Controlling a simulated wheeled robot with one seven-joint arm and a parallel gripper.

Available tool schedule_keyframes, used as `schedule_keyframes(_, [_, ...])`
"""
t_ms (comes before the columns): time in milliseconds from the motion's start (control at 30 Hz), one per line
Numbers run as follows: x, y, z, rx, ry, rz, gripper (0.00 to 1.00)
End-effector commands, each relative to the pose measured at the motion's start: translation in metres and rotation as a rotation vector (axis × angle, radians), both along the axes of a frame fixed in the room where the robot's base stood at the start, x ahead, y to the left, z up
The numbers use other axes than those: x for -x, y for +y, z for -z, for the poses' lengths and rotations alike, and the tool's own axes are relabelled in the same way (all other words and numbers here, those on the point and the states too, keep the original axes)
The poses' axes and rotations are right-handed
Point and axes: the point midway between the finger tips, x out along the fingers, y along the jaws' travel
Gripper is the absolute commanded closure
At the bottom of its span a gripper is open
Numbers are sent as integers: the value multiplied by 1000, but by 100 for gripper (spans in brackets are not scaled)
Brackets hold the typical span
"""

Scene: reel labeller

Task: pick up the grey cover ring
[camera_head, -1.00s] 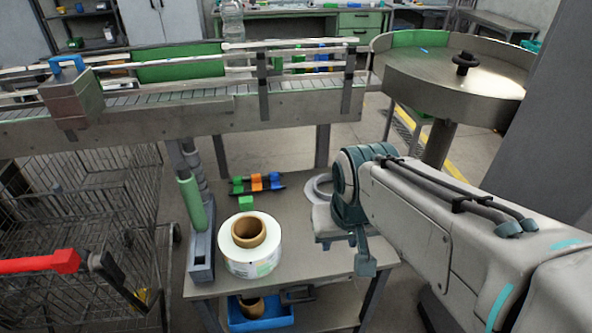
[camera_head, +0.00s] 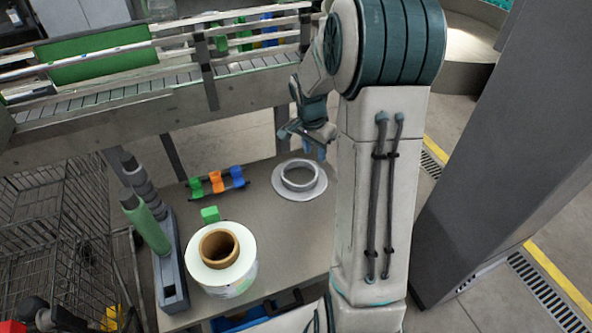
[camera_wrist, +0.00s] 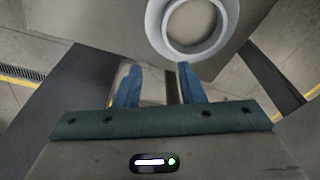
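The grey cover ring (camera_head: 300,179) lies flat on the grey table, a wide flange with a raised round collar around an open middle. In the wrist view the ring (camera_wrist: 188,47) is at the top, right of centre, partly cut by the upper edge. My gripper (camera_head: 307,152) is above and just behind the ring in the head view, apart from it. In the wrist view my gripper's two blue fingers (camera_wrist: 160,85) stand apart with nothing between them. The right fingertip appears close to the ring's near rim; the height gap cannot be judged.
The conveyor (camera_head: 230,101) runs behind; a grey pillar (camera_head: 500,150) stands right.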

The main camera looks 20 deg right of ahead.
Motion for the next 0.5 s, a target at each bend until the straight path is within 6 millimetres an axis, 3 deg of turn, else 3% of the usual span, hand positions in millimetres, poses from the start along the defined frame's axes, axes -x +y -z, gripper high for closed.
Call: schedule_keyframes(500, [-7,-6,77,-2,2,-2,64])
